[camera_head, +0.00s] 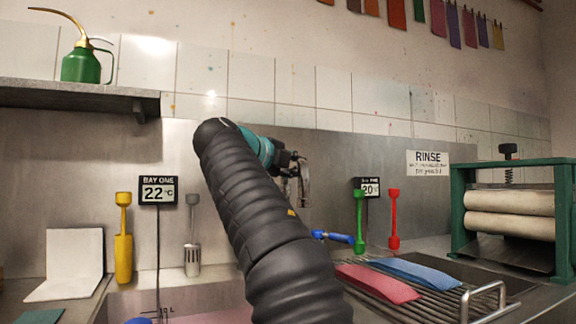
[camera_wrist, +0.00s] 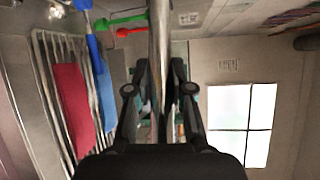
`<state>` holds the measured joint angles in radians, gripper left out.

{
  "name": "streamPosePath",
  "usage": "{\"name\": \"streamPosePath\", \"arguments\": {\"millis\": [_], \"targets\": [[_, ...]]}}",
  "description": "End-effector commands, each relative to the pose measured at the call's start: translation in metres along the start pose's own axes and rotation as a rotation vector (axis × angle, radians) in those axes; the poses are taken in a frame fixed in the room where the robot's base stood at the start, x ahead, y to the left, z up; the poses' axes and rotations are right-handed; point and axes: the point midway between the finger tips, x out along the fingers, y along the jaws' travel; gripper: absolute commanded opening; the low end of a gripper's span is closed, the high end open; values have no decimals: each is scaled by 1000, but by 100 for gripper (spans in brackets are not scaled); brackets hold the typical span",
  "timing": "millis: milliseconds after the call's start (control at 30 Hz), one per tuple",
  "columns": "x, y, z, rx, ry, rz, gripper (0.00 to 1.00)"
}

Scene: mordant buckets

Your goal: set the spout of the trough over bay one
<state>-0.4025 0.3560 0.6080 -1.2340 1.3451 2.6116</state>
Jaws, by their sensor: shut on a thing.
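My gripper (camera_head: 291,163) is right of the middle in the head view, at the far end of my dark arm. In the wrist view, my gripper (camera_wrist: 160,72) is shut on a shiny metal tube, which looks like the spout (camera_wrist: 161,28). A short metal piece, likely the same spout (camera_head: 305,188), shows beside my gripper in the head view. The bay one sign (camera_head: 158,190) reads 22 °C and hangs to the left of my gripper. The trough (camera_head: 130,301) is at the bottom, with a litre mark and pinkish contents; my arm hides much of it.
A second sign (camera_head: 367,187) reads 20 °C. Green (camera_head: 359,222), red (camera_head: 393,220) and yellow (camera_head: 123,240) tools stand along the back. A rack (camera_head: 440,299) holds red and blue cloths. A green-framed roller press (camera_head: 513,213) stands right. A shelf (camera_head: 75,94) holds an oil can.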

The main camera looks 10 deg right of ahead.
Motion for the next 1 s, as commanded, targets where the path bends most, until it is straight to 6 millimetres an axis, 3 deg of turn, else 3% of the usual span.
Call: {"name": "streamPosePath", "arguments": {"millis": [333,367,467,800,1000], "targets": [[1,0,0,0,4,0,0],[1,0,0,-1,4,0,24],[0,0,0,-1,3,0,48],[-2,0,1,-1,1,0,48],[-25,0,1,-2,-2,0,48]]}}
